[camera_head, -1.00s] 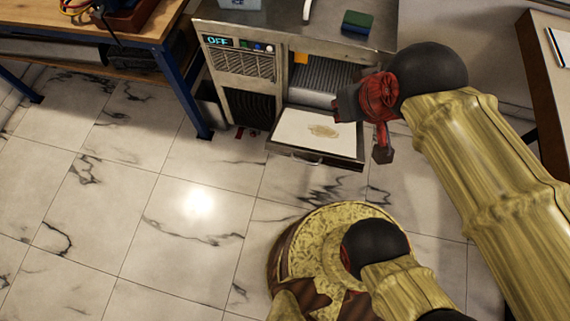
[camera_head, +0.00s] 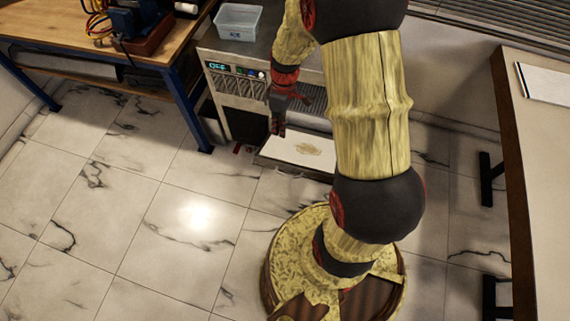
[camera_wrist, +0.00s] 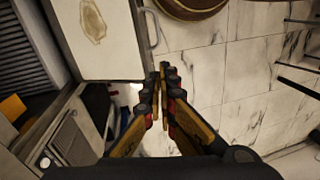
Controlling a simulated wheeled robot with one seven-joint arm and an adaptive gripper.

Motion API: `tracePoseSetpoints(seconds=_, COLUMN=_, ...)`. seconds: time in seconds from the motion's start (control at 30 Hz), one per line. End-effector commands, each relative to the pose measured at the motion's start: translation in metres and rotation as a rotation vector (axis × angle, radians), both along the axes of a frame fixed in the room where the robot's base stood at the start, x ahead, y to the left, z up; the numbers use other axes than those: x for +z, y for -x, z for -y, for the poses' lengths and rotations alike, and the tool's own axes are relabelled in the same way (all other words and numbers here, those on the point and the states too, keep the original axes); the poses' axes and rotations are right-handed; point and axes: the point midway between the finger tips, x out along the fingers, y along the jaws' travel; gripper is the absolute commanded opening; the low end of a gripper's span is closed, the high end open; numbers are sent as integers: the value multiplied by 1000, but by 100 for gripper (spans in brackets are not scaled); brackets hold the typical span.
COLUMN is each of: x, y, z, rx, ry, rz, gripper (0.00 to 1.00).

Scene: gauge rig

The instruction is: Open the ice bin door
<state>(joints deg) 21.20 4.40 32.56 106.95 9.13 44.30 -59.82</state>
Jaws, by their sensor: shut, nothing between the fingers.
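The ice bin door (camera_head: 290,151) is folded down and lies about level in front of the ice machine (camera_head: 230,85), its pale inner face with a tan stain turned up. The door also shows in the wrist view (camera_wrist: 105,35), with its bar handle (camera_wrist: 152,28) along the outer edge. My gripper (camera_head: 278,132) hangs near the door's left side in the head view. In the wrist view my gripper (camera_wrist: 165,72) is shut and empty, its tips beside the door's corner and apart from the handle. My arm hides part of the machine and the door's right end.
A translucent ICE tub (camera_head: 238,22) stands on the machine. A wooden workbench (camera_head: 150,50) with blue legs is at left, and a pale-topped table (camera_head: 540,150) at right. An orange thing (camera_wrist: 12,108) shows inside the bin. The marble floor at left is clear.

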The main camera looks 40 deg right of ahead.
Motion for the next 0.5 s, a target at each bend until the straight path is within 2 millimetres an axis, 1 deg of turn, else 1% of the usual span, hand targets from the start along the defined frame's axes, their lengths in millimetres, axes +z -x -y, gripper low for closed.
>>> tracePoseSetpoints(seconds=0.03, x=-16, y=5, z=7, rx=18, ry=-23, rz=-29, gripper=0)
tracePoseSetpoints(seconds=0.1, x=-37, y=9, z=13, rx=50, ry=-50, rz=-49, gripper=0)
tracePoseSetpoints(seconds=0.2, x=-59, y=14, z=19, rx=85, ry=-78, rz=-66, gripper=0)
tracePoseSetpoints(seconds=0.37, x=-77, y=20, z=22, rx=110, ry=-99, rz=-77, gripper=0)
tracePoseSetpoints(seconds=0.5, x=-92, y=23, z=19, rx=112, ry=-101, rz=-78, gripper=0)
